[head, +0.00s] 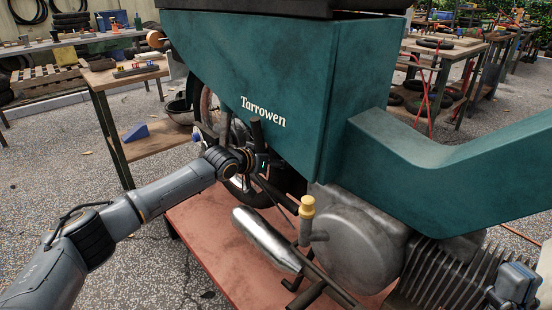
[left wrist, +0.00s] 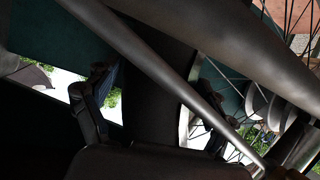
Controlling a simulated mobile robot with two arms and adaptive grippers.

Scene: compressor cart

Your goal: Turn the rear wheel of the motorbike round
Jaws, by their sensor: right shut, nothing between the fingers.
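The motorbike has a green bodywork panel (head: 250,75) marked "Tarrowen" and stands on a red-brown bench top (head: 215,235). Its rear wheel (head: 245,190) shows only in part below and behind the panel. My left gripper (head: 262,155) is at the wheel, its fingers partly hidden there. In the left wrist view, its two fingers (left wrist: 155,110) stand apart on either side of a dark band, seemingly the tyre (left wrist: 152,85), with bright gaps beside it. Spokes (left wrist: 295,20) show at upper right.
A grey exhaust (head: 265,240), a yellow-capped post (head: 307,208) and a round engine cover (head: 360,240) lie right of my left arm. Dark bars cross close before the wrist camera. A wooden table (head: 115,75) stands behind; the floor at left is mostly clear.

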